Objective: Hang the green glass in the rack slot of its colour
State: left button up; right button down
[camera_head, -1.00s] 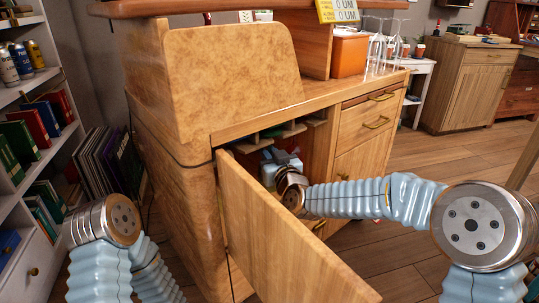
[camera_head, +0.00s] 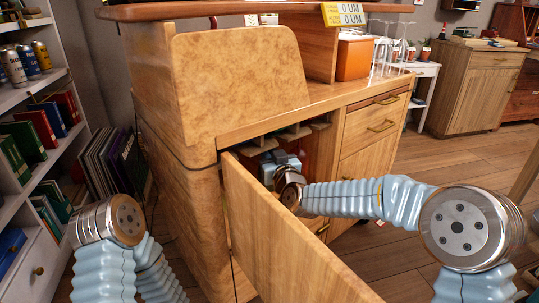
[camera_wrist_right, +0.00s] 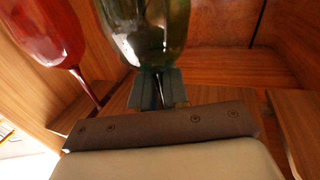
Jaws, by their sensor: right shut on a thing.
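The green glass (camera_wrist_right: 150,30) shows in the right wrist view, with its bowl at the top of the picture and its stem between the fingers. My right gripper (camera_wrist_right: 158,90) is shut on that stem. In the head view my right gripper (camera_head: 283,165) is inside the open compartment, below the rack slats (camera_head: 290,135) under the counter; the glass cannot be made out clearly there. The glass's foot is hidden in the wrist view behind the gripper body. My left gripper is out of view; only links of that arm show.
A red glass (camera_wrist_right: 45,35) is close left of the green one in the wrist view, its stem meeting a wooden slat. The open cabinet door (camera_head: 280,235) stands in front of my right forearm. Clear glasses (camera_head: 385,50) stand on the counter.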

jog(key=c, duration=1.1)
grip_release()
jog(key=shift+o, duration=0.2)
jog(key=v, duration=1.3)
jog(key=shift+s+d, duration=0.2)
jog(key=shift+s, duration=0.2)
